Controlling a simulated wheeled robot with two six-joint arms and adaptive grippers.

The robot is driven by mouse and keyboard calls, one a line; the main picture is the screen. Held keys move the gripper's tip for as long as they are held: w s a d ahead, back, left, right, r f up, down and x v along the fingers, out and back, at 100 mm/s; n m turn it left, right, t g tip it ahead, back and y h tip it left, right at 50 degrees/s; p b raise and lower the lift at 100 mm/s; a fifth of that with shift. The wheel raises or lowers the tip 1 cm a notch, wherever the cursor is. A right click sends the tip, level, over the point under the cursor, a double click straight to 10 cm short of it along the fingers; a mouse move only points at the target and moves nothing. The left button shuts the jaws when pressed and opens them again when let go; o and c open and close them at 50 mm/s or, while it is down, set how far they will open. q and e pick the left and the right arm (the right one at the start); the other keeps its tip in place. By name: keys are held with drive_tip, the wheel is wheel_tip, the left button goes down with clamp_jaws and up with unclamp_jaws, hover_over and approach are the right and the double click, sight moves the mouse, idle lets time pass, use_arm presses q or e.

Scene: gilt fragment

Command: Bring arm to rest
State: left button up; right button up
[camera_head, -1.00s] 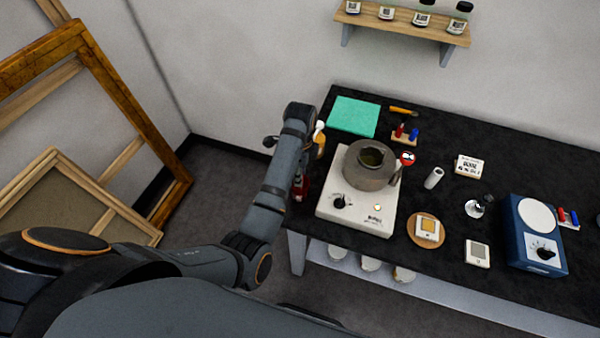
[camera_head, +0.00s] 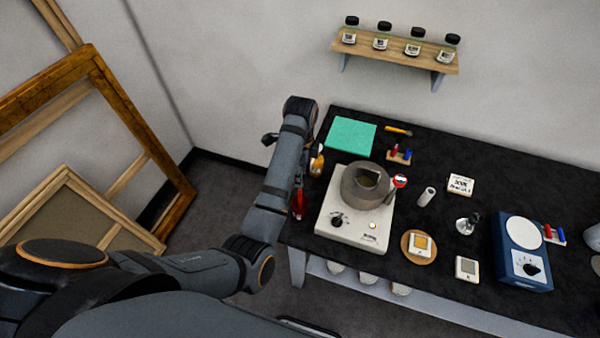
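My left arm (camera_head: 275,195) comes in from the lower left and reaches up to the left end of the black bench (camera_head: 480,195). Its far end bends over beside the bench's left edge. My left gripper is mostly hidden behind the arm, and its fingers cannot be made out. I see nothing clearly held. My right gripper is not in view.
On the bench are a white hot plate (camera_head: 340,235) with a grey pot (camera_head: 350,190), a green mat (camera_head: 351,135) and a blue device (camera_head: 520,225). A red item (camera_head: 298,204) is close beside the arm. Wooden frames (camera_head: 165,170) lean at left; a jar shelf (camera_head: 400,54) hangs above.

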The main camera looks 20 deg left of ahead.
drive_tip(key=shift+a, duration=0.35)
